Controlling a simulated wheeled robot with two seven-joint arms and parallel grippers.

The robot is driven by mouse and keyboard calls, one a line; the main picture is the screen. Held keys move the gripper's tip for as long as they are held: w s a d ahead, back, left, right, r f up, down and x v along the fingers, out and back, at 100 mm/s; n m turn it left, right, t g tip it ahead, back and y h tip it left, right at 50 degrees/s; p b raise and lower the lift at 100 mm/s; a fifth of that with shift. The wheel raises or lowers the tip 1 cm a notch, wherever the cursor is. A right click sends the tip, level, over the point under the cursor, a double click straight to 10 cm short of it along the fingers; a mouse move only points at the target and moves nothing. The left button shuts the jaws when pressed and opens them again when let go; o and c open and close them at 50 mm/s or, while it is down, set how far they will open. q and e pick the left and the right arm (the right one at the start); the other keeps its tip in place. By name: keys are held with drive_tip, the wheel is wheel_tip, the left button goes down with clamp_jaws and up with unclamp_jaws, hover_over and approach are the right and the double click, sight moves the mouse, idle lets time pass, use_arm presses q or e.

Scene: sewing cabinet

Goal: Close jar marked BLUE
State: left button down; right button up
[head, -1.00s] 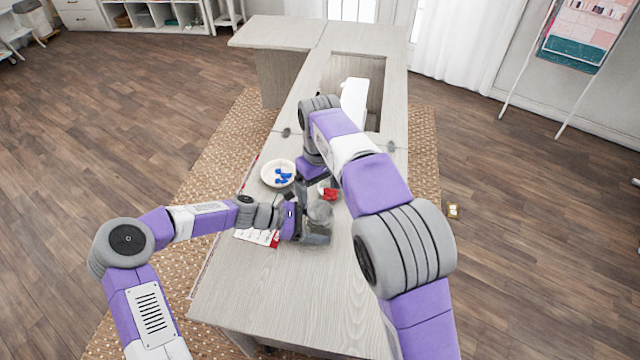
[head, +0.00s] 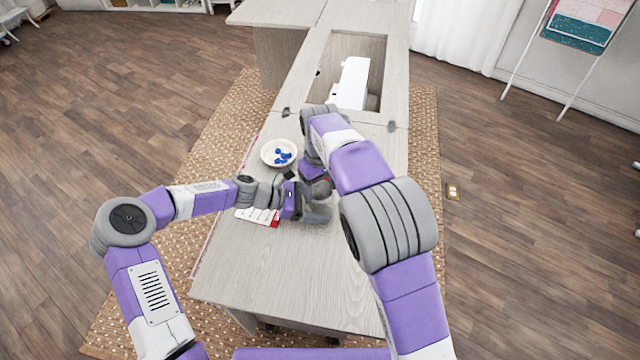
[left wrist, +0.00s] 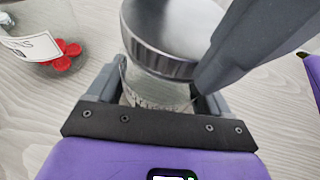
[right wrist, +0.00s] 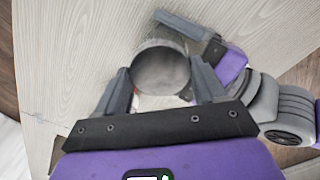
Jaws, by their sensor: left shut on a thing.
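A clear glass jar (left wrist: 150,98) stands between the fingers of my left gripper (left wrist: 160,85), which is shut on it. Any marking on it is not readable. A round metal lid (left wrist: 175,25) is at the top of this jar; I cannot tell whether it is seated. My right gripper (right wrist: 160,78) has its fingers on either side of the lid, which shows from above in the right wrist view (right wrist: 160,70). I cannot tell whether they press on it. In the head view both grippers meet over the table, and my right arm hides most of the jar.
Another glass jar (left wrist: 40,32) with red pieces and a white label stands close by, left in the left wrist view. A white bowl (head: 266,160) with blue pieces sits behind my left gripper. A printed card lies near it. The table's front (head: 290,285) is clear.

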drive_tip(key=c, duration=0.6)
drive_tip(key=o, duration=1.2)
drive_tip(key=shift+o, duration=0.2)
wheel_tip(320, 180, up, 12)
use_arm(q)
unclamp_jaws()
